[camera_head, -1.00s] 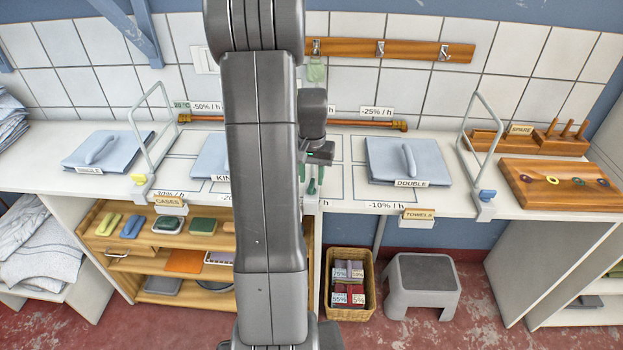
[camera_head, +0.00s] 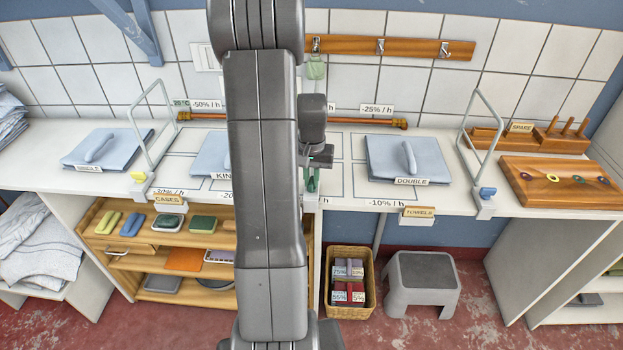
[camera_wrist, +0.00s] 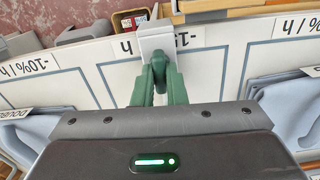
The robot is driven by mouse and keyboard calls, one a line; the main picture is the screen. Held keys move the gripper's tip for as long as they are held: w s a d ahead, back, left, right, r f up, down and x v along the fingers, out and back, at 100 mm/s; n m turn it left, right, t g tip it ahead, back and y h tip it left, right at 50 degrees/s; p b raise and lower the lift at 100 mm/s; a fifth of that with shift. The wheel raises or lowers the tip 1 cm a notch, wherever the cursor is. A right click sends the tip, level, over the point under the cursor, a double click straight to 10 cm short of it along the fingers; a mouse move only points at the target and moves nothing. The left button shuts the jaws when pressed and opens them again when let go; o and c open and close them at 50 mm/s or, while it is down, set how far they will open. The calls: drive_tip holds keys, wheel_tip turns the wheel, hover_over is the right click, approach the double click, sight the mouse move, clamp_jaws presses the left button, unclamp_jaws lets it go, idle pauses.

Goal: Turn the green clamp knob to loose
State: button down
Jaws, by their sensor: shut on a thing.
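The green clamp knob (camera_wrist: 158,66) shows in the wrist view as a small dark green part between the finger tips, against a white clamp block (camera_wrist: 155,38) at the counter's front edge. My gripper (camera_wrist: 159,72) has green fingers and is shut on the knob, one finger on each side. The fingers hide most of the knob, so its turn position cannot be told. In the head view my gripper (camera_head: 312,182) is at the front edge of the counter, and my arm covers much of that area. I cannot make out the knob there.
A folded blue DOUBLE stack (camera_head: 385,160) lies right of my gripper. Other clamps carry a yellow knob (camera_head: 138,177) at left and a blue knob (camera_head: 487,193) at right, each by a wire frame. A basket (camera_head: 347,310) and a grey stool (camera_head: 423,300) stand below.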

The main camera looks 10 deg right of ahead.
sight(312, 180)
drive_tip(key=shift+n, duration=0.5)
drive_tip(key=c, duration=1.5)
unclamp_jaws()
drive_tip(key=shift+o, duration=0.2)
wheel_tip(312, 180, up, 14)
drive_tip(key=b, duration=0.1)
drive_tip(key=shift+f, duration=0.15)
